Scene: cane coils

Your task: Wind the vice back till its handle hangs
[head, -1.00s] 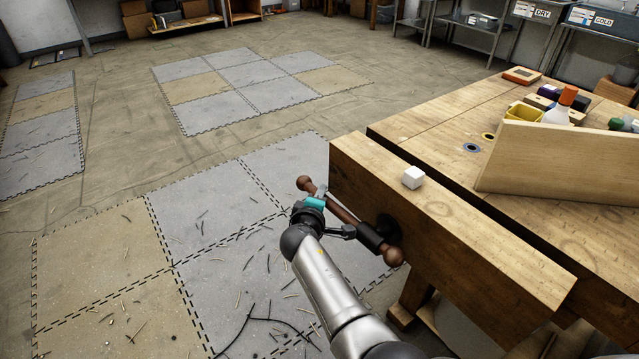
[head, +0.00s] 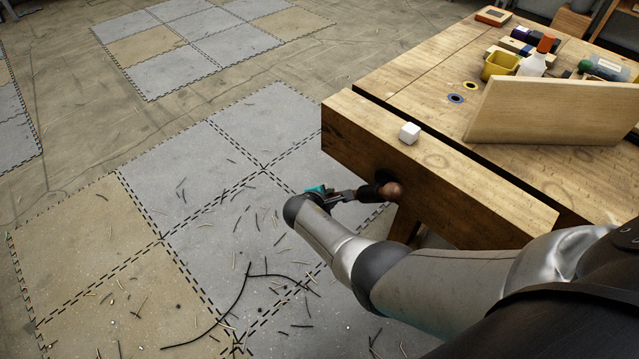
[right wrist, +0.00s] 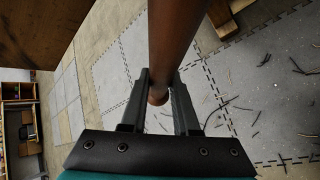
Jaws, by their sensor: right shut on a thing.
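The vice's thick wooden front jaw (head: 430,170) runs along the bench's near side, with a dark gap between it and the bench top. The brown wooden handle (head: 390,190) shows at its round knob, in front of the jaw's face; much of the bar is hidden by my gripper or foreshortened. My right gripper (head: 345,195) is shut on the handle. In the right wrist view the bar (right wrist: 177,40) passes between the two fingers (right wrist: 161,85), its knob end between them. My left gripper is not in view.
A small white cube (head: 409,133) sits on top of the jaw. A leaning board (head: 555,112), a yellow bin (head: 499,66) and a white bottle (head: 533,65) are on the bench (head: 420,75). The floor left of the vice is open, strewn with cane scraps.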

